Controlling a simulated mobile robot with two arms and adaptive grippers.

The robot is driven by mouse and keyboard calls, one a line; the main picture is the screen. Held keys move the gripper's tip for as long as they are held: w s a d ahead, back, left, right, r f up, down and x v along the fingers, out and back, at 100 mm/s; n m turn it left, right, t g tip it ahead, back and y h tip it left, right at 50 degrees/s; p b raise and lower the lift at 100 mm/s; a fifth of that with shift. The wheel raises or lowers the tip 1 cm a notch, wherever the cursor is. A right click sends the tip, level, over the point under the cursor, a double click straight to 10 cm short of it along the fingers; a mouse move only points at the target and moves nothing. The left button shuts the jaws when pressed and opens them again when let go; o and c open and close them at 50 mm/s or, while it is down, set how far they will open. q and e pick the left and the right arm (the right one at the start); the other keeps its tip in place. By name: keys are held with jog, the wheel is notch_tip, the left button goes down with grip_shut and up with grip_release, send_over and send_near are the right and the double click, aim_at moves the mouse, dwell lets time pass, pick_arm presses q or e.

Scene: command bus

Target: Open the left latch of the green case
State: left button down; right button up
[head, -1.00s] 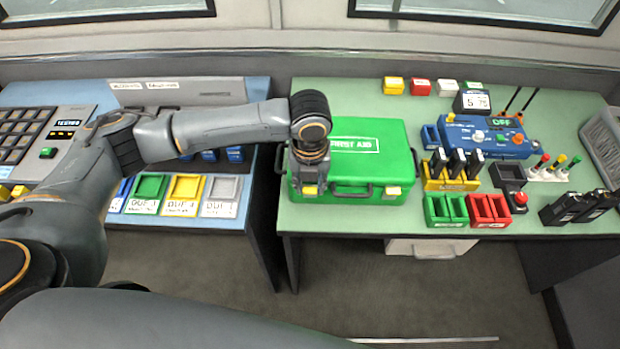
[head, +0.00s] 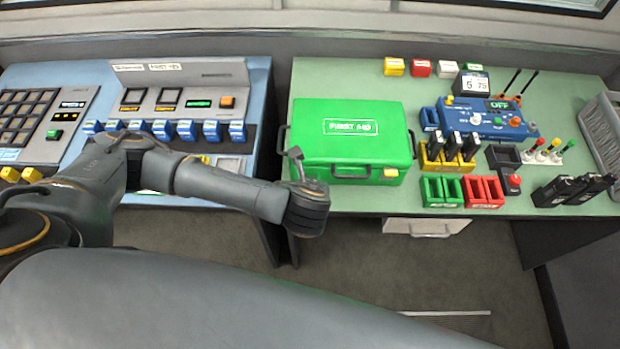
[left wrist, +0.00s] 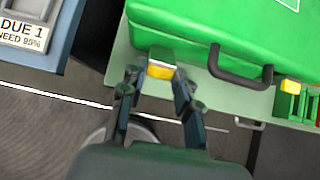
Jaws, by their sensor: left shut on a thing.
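The green case (head: 352,125) with FIRST AID on its lid stands closed on the green table. Its front handle (head: 350,172) and yellow right latch (head: 391,172) show in the head view. The yellow left latch (left wrist: 160,70) shows in the left wrist view at the case's front edge, with the handle (left wrist: 240,78) to its right. My left gripper (left wrist: 157,77) is shut on the left latch, one finger on each side of it. In the head view the wrist hides that latch. My right gripper is not in view.
A blue console (head: 180,75) stands left of the case across a narrow gap. Black radios in a yellow holder (head: 445,167), green bins (head: 442,190) and red bins (head: 483,191) stand to its right. The floor in front of the table is open.

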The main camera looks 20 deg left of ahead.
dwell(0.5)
pick_arm(q)
jog(key=c, duration=1)
grip_release()
jog(key=shift+f, duration=0.1)
jog(key=shift+o, duration=0.2)
jog(key=v, duration=0.7)
jog(key=shift+s, duration=0.3)
jog(key=shift+d, duration=0.1)
